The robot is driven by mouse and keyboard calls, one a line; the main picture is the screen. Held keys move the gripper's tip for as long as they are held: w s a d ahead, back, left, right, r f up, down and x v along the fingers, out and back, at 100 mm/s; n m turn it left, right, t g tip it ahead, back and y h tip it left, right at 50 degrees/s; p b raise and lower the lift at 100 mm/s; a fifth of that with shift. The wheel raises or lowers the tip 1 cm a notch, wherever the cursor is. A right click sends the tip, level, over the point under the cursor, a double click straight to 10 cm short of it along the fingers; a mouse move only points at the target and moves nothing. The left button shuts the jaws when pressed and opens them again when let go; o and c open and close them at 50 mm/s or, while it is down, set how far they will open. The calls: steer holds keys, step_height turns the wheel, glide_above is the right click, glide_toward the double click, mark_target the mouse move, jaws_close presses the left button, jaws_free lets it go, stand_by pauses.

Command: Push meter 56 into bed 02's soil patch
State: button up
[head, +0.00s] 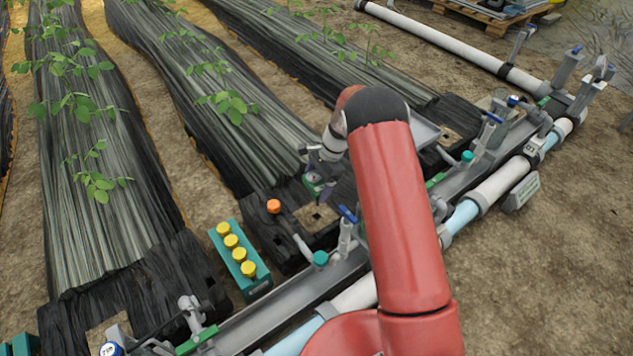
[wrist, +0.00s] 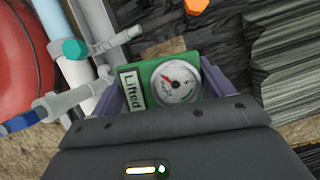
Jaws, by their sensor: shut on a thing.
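My gripper (head: 313,172) is shut on a green meter (head: 314,180) and holds it near a square tan soil patch (head: 318,216) with a dark hole, in the black-covered middle bed. In the wrist view my gripper's purple fingers (wrist: 163,90) stand on both sides of the meter (wrist: 150,71), which has a round white dial with a red needle and a plate reading "Lifted". No number 56 is readable on it, and I cannot read a bed number at this patch. The meter's lower end is hidden.
An orange cap (head: 273,206) sits left of the patch. A teal rack (head: 222,243) with several yellow caps stands further left. A valve with a blue handle (head: 348,214) and a teal-capped fitting (head: 320,258) are close by, along the grey rail (head: 290,289).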

mark_target(316, 205)
steer(key=shift+f+b, duration=2.95)
steer(key=shift+f, duration=2.15)
steer(key=shift+f, duration=0.2)
steer(key=shift+f+b, duration=0.6)
steer(key=shift+f, duration=1)
steer(key=o, duration=1)
steer(key=shift+r+p, duration=2.45)
steer(key=shift+r, duration=1.55)
